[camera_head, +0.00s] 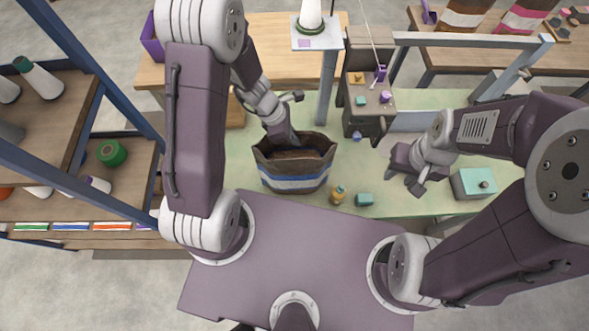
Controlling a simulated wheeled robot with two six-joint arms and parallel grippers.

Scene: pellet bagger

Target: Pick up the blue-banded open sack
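The blue-banded open sack (295,184) stands upright on the pale green bench in the middle of the view. It is dark grey-brown with blue and light bands, and its open mouth shows brown contents. My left gripper (287,136) is at the sack's back rim, coming down from behind. Its fingertips are partly hidden, and I cannot tell whether they touch or grip the rim. My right gripper (406,181) is to the right of the sack, clear of it, with its fingers apart and nothing between them.
A small amber bottle (338,195) and a teal block (364,199) stand right of the sack. A teal-topped box (473,183) is at the right. A grey machine (368,92) stands behind. Shelves (112,205) with bottles are at the left.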

